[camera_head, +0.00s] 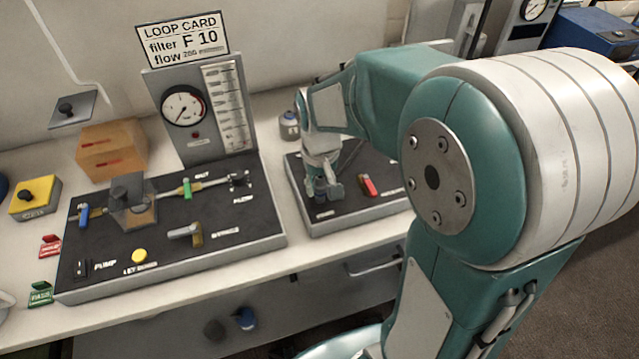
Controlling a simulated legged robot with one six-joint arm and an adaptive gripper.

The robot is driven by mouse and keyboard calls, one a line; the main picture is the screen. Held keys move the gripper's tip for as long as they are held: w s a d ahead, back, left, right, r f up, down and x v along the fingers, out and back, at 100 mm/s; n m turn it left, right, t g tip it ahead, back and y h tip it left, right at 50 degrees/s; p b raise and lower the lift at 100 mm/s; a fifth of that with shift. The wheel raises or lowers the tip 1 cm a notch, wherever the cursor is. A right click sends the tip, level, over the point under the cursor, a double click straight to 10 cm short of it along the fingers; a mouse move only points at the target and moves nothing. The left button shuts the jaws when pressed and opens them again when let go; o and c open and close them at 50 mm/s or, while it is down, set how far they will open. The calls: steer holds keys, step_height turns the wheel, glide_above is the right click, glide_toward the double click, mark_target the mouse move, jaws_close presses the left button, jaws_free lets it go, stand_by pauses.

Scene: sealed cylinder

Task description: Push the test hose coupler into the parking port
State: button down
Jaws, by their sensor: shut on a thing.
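My gripper (324,186) is low over the left part of the smaller dark panel (350,212), pointing down. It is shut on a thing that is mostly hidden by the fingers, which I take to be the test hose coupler. A thin dark line, perhaps its hose, shows just right of the gripper. The parking port cannot be made out; the panel area under the fingertips is covered. I cannot tell whether the coupler touches a port. A small label lies just in front of the fingertips, too small to read.
The larger panel (240,240) at left carries valves, a yellow button and a pump switch. Behind it stands a gauge board (190,140) with a loop card (182,38). A small grey bottle (289,126) stands behind the smaller panel.

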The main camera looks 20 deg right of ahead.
steer(key=shift+f, duration=0.5)
steer(key=shift+c, duration=1.3)
jaws_free()
step_height(320, 180, up, 12)
steer(key=shift+f, duration=0.1)
steer(key=s+r+t, duration=0.1)
steer(key=s+t, duration=0.4)
steer(key=s, duration=0.9)
steer(key=shift+r+t, duration=0.15)
steer(key=shift+t, duration=0.15)
